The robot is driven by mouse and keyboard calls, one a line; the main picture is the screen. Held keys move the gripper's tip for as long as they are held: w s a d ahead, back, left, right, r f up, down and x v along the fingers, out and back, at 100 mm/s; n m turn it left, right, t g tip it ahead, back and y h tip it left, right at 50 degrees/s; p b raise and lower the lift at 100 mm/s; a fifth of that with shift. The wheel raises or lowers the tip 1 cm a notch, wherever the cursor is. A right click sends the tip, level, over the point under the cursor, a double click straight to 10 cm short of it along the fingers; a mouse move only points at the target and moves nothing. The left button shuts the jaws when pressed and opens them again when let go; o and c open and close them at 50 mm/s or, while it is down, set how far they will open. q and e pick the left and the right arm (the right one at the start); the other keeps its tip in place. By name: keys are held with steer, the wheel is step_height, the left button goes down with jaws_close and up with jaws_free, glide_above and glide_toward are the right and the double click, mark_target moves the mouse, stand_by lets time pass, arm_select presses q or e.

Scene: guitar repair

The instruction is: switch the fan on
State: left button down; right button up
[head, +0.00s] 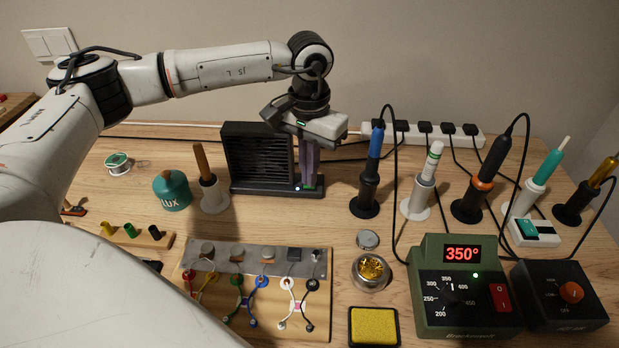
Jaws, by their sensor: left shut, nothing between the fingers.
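The fan (258,155) is a black slatted box standing at the back of the wooden bench, in the head view. Its low base reaches out to the right, with a small pale light and a small green spot near the right end. My left gripper (309,184) points straight down at that end of the base, just right of the slats. Its fingers are shut with nothing between them. The fingertips are at or just above the base; I cannot tell whether they touch it. The fingers hide part of the base. My right gripper is not in view.
A power strip (470,139) with black plugs lies along the wall. Several soldering irons in stands, including a blue-handled one (371,165), stand to the right. A green station (462,290) reads 350°. A wooden-handled tool (202,165) stands left of the fan.

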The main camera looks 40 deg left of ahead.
arm_select(q)
step_height(320, 180, up, 7)
steer(key=p, duration=0.4)
steer(key=shift+p, duration=0.4)
steer(key=shift+s+f, duration=0.1)
steer(key=shift+f, duration=0.1)
stand_by(0.3)
